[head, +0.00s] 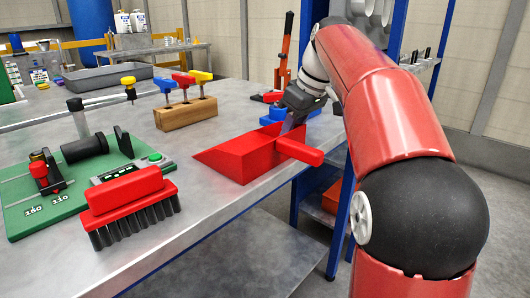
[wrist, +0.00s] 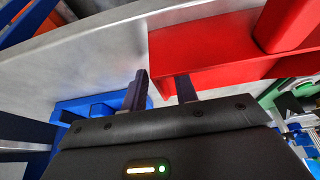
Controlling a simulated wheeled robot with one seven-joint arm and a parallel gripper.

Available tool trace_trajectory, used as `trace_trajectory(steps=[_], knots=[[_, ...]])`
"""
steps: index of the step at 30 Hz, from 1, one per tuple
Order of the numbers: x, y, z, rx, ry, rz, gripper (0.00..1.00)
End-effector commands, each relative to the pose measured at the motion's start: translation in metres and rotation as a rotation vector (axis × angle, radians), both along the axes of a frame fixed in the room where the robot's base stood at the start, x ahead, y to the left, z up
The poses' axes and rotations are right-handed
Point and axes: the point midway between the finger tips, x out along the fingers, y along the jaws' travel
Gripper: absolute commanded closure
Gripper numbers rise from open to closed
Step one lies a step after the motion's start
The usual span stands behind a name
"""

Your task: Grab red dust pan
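The red dust pan (head: 240,155) lies on the grey metal table, its handle (head: 300,149) pointing right past the table's edge. My gripper (head: 293,124) is at the pan's back wall, behind the handle. In the wrist view the pan (wrist: 205,45) fills the upper right, with the handle (wrist: 286,22) at the top right. There the two fingers of my gripper (wrist: 163,84) stand apart, with the end of the red wall showing between and beyond them. Whether a finger touches the pan, I cannot tell.
A red brush (head: 125,198) stands on the near table (head: 215,205), beside a green board (head: 45,205). A wooden block with coloured handles (head: 186,113) stands behind. A blue object (head: 275,116) lies close to my gripper. Blue rack posts (head: 335,215) rise beyond the table's right edge.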

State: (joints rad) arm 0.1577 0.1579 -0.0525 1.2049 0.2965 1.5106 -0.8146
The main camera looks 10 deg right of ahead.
Motion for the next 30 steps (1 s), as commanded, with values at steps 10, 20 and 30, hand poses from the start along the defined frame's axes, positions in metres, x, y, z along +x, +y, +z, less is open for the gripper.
trace_trajectory(steps=[10,20,30], knots=[[0.000,0.000,0.001,0.000,0.000,0.000,1.00],[0.000,0.000,0.001,0.000,0.000,0.000,1.00],[-0.002,0.004,0.013,0.000,-0.001,0.001,1.00]])
